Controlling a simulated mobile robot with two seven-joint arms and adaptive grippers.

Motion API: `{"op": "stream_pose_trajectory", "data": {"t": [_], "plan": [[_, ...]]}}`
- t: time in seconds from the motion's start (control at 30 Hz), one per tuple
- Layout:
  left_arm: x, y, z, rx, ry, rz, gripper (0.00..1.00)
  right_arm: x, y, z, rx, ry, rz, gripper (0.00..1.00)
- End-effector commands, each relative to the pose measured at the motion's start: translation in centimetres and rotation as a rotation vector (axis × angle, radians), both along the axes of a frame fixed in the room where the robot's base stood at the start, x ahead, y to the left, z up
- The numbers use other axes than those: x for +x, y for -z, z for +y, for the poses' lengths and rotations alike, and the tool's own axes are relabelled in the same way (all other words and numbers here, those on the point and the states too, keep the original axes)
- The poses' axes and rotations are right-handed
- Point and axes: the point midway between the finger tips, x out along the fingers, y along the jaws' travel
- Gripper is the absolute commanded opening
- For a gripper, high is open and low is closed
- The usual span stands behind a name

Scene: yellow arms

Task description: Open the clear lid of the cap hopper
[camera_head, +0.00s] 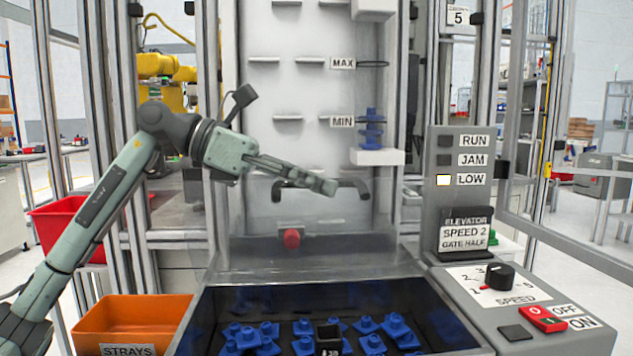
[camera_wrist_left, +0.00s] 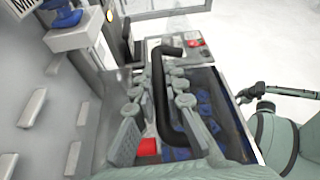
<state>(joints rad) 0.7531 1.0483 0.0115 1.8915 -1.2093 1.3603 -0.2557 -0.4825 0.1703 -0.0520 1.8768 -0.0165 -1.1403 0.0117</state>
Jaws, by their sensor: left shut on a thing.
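The cap hopper (camera_head: 212,318) is a dark bin with blue caps inside, low in the head view. Its clear lid (camera_head: 315,256) is faint. A hazy see-through panel shows at the bin's back, and the lid's full outline is hard to make out. The lid's black handle (camera_head: 360,189) is well above the bin's rim, in front of the pale elevator panel. My left gripper (camera_head: 325,186) is shut on the handle, which also shows between the fingers in the left wrist view (camera_wrist_left: 161,100). The fingers hide part of it.
A control box (camera_head: 460,200) with a speed knob (camera_head: 499,277) and red switch (camera_head: 543,318) stands to the right. An orange strays bin (camera_head: 130,315) is at the left front, with a red bin (camera_head: 70,230) behind. A red knob (camera_head: 291,238) is below the handle.

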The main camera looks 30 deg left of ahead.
Motion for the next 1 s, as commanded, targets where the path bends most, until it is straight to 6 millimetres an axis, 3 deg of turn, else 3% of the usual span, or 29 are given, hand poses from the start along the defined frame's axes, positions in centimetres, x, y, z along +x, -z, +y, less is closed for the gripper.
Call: {"op": "stream_pose_trajectory", "data": {"t": [0.07, 0.1, 0.17, 0.57, 1.0], "plan": [[0.0, 0.2, 0.0, 0.004, 0.0, 0.004, 0.0, 0.0, 0.0, 0.0, 0.0, 0.0, 0.0, 0.42], [0.0, 0.2, 0.0, 0.004, 0.0, 0.004, 0.14, 0.0, 0.0, 0.0, 0.0, 0.0, 0.0, 0.42], [0.0, 0.2, 0.0, 0.004, 0.0, 0.004, 0.2, 0.0, 0.0, 0.0, 0.0, 0.0, 0.0, 0.42], [-0.3, -0.2, 0.6, 0.002, -0.003, 0.001, 0.2, 0.4, -0.1, -0.2, -0.004, 0.002, -0.005, 0.42], [-4.4, -3.3, 7.4, 0.002, -0.003, 0.002, 0.2, 0.2, 0.0, -0.1, -0.002, 0.0, -0.002, 0.42]]}}
